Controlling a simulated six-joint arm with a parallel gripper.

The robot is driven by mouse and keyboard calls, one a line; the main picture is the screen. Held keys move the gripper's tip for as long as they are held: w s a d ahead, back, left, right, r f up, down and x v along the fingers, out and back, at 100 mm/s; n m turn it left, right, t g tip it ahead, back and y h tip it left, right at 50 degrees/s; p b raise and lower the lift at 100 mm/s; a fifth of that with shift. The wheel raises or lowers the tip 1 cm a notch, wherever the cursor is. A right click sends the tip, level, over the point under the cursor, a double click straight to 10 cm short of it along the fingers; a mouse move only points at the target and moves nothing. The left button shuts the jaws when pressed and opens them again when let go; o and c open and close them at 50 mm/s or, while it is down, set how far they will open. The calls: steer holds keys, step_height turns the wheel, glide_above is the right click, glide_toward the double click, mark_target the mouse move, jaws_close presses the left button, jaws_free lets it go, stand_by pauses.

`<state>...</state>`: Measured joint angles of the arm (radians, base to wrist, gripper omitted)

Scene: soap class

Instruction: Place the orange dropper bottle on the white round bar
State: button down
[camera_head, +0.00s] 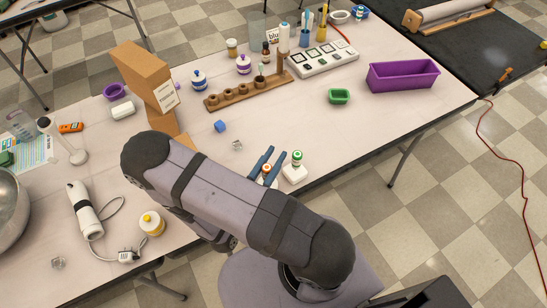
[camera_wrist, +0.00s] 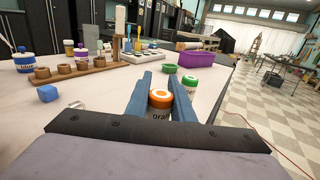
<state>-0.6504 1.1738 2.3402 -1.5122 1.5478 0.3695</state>
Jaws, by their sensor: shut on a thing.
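The orange dropper bottle (camera_wrist: 160,114) stands between the two blue fingers of my gripper (camera_wrist: 158,88), which is shut on it, near the table's front edge. Its orange cap ring with a white top faces up, and its label shows partly. In the head view the bottle (camera_head: 266,168) is partly hidden by my gripper (camera_head: 265,157). Another white bar (camera_head: 123,109), rounded, lies far left. What is under the orange bottle is hidden.
A blue cube (camera_head: 220,126) and a small clear cube (camera_head: 237,145) lie left of my gripper. A wooden rack (camera_head: 235,95) stands behind. A green dish (camera_head: 339,96) and a purple bin (camera_head: 402,75) are to the right. The table's front edge is close.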

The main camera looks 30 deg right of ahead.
steer(key=shift+f, duration=0.25)
steer(key=c, duration=1.5)
jaws_free()
steer(key=shift+c, duration=0.2)
steer(key=shift+r, duration=0.15)
steer(key=v, duration=1.2)
steer(key=s+d+r+m+g+y, duration=0.2)
steer(key=s+d+m+g+y, duration=0.35)
steer(key=m+g, duration=0.85)
steer(key=w+a+r+m+t+y, duration=0.3)
steer(key=r+m+t+y, duration=0.1)
steer(key=m+y, duration=0.5)
steer(key=shift+w+a+r+m+p, duration=0.2)
steer(key=shift+w+a+m+p, duration=0.15)
steer(key=shift+m, duration=0.55)
